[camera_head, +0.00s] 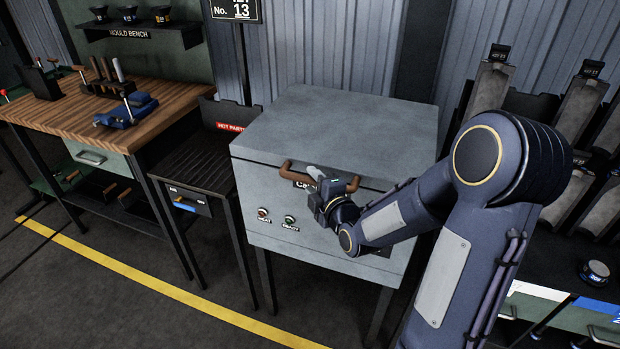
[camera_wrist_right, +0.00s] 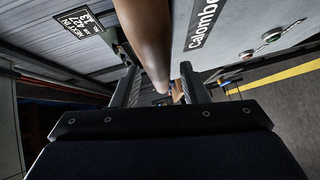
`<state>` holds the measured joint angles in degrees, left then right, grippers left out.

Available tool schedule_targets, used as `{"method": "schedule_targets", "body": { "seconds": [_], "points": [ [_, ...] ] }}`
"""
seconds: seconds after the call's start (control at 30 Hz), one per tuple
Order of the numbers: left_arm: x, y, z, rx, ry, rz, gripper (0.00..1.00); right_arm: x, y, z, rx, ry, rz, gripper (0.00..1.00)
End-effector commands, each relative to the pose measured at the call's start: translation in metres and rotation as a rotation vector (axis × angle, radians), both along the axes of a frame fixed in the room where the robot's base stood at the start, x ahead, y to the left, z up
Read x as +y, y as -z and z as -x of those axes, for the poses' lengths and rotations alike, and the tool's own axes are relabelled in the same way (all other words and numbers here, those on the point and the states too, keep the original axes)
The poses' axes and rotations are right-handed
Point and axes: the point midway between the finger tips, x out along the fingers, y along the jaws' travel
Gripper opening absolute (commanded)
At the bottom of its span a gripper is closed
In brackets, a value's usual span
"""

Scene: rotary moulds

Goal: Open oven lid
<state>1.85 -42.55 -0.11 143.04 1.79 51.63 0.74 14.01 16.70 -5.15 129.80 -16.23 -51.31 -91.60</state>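The oven is a grey box on legs, and its lid (camera_head: 345,115) is down. A brown bar handle (camera_head: 300,171) runs across the lid's front edge. My right gripper (camera_head: 319,180) is at the middle of this handle, partly covering the name label. In the right wrist view, the handle (camera_wrist_right: 148,40) reaches down toward the space between the two fingers of my right gripper (camera_wrist_right: 160,85). The fingers stand apart, with a gap visible beside the handle, so they do not look clamped on it. My left gripper is not in view.
A red and a green button (camera_head: 289,221) sit on the oven front (camera_head: 250,205). A slatted hot-parts stand (camera_head: 205,155) and a wooden bench (camera_head: 165,95) are to the left. A rack of moulds (camera_head: 580,105) is at right, behind my arm. A yellow line (camera_head: 150,280) crosses the floor.

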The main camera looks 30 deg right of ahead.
Motion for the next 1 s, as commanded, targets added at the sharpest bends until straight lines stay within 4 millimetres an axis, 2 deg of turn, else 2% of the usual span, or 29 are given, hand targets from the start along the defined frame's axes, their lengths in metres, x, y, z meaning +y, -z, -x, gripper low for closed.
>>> {"method": "schedule_targets", "body": {
  "seconds": [0.13, 0.4, 0.7, 1.0],
  "points": [
    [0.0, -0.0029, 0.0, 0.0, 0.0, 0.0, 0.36, -0.0009, 0.0014, -0.0107, 0.0, 0.001, -0.001, 0.4],
    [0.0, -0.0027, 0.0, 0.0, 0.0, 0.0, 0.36, -0.0011, 0.002, -0.0123, 0.0, 0.001, -0.001, 0.4],
    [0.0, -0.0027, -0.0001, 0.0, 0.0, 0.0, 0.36, -0.001, 0.002, -0.0121, 0.0, 0.001, -0.002, 0.02],
    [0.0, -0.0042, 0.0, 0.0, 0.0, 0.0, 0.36, -0.0018, -0.0002, -0.0122, 0.001, 0.0, -0.004, 0.0]
  ]
}}
